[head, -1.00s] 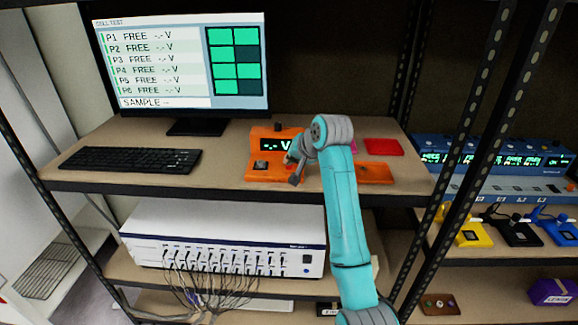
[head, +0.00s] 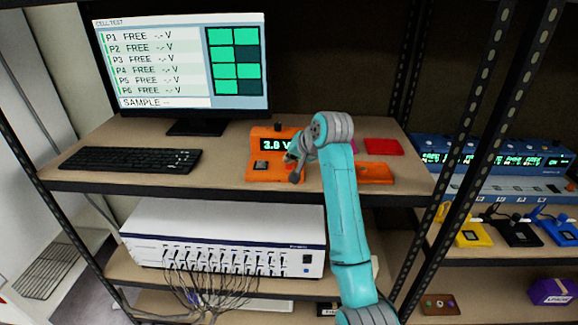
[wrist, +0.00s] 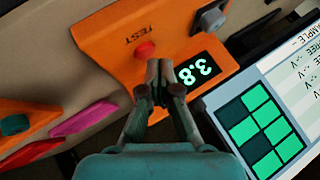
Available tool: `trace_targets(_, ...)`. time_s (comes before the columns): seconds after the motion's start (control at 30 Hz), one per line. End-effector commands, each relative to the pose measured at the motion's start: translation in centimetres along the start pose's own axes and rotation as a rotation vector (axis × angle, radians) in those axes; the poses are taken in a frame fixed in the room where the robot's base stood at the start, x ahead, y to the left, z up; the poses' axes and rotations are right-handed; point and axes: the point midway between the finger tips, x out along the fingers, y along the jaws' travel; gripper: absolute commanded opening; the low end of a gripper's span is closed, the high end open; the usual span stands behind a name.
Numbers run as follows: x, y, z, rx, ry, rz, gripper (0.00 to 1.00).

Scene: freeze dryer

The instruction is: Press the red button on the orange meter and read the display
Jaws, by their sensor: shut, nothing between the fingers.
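The orange meter (head: 256,177) stands on the upper shelf below the monitor. Its lit display (head: 275,144) reads 3.8 V in the head view; the digits also show in the wrist view (wrist: 198,73). The red button (wrist: 145,50) is beside the word TEST on the meter's face. My gripper (wrist: 158,66) is shut and empty, its fingertips at the edge of the button. I cannot tell whether they touch it. In the head view my gripper (head: 294,168) covers part of the meter's face.
A keyboard (head: 130,160) and a monitor (head: 180,62) stand left of and behind the meter. A red card (head: 384,147) and a pink card (wrist: 84,118) lie nearby. A rack post (head: 483,110) rises at the right. A white cabled unit (head: 220,240) sits below.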

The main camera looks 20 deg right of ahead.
Motion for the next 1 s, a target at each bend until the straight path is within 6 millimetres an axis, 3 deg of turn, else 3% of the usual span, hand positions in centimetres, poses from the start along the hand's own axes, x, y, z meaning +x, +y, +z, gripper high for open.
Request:
trace_targets(0.47, -0.5, -0.4, -0.4, 0.0, 0.0, 0.0, 0.0)
trace_targets(1.0, -3.6, -2.6, -2.6, 0.0, 0.001, -0.001, 0.0)
